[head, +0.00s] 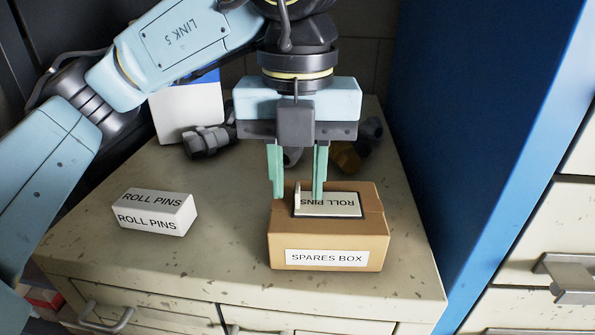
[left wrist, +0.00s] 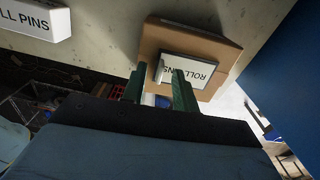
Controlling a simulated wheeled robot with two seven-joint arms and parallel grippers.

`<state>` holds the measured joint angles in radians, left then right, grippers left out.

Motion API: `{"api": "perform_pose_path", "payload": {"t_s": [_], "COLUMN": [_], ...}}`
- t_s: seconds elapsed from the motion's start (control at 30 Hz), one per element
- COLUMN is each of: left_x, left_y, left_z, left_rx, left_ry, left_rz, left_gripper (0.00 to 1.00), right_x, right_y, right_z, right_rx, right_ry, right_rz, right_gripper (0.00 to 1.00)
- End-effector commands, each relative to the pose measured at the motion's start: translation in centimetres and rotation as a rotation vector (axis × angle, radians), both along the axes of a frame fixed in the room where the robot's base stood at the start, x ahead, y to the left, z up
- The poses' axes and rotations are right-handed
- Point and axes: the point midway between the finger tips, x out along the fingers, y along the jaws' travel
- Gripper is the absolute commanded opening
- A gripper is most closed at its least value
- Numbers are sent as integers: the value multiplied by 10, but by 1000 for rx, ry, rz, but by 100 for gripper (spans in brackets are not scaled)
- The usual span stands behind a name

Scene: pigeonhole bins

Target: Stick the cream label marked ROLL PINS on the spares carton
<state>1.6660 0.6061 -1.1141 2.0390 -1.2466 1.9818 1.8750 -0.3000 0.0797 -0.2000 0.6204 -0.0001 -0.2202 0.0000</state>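The cream label (head: 340,204), marked ROLL PINS, lies flat on top of the brown spares carton (head: 377,228). Its text is upside down in the head view and it has a dark edge. A small pale tab (head: 298,195) stands up at its left end. The label (left wrist: 190,72) and carton (left wrist: 175,37) also show in the left wrist view. My left gripper (head: 298,200) points down over the carton, its green fingers apart on either side of the tab, with gaps showing between. Whether the fingertips touch the carton is unclear. My right gripper is out of view.
A white block (head: 155,212) marked ROLL PINS stands left on the cabinet top (head: 215,250). Grey fittings (head: 208,141) and a white-and-blue box (head: 185,108) are behind. A blue panel (head: 470,110) rises on the right. The front left of the top is clear.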

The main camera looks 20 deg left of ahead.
Motion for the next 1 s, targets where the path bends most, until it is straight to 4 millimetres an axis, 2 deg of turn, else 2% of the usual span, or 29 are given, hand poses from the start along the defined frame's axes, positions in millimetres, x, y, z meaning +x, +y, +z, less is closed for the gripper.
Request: {"api": "perform_pose_path", "payload": {"t_s": [0.2, 0.33, 0.8, 1.0], "left_x": [0, 1, 0, 0], "left_y": [0, 0, 0, 0], "left_z": [2, 13, 103, 127], "left_rx": [-1, -1, 0, 0], "left_ry": [-1, -4, -4, -2], "left_rz": [0, 2, 3, 1], "left_gripper": [29, 29, 29, 29], "right_x": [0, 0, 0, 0], "right_y": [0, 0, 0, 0], "right_z": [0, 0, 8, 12], "right_rx": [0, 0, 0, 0], "right_ry": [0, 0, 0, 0], "right_rz": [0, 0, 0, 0], "right_gripper": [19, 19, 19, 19]}}
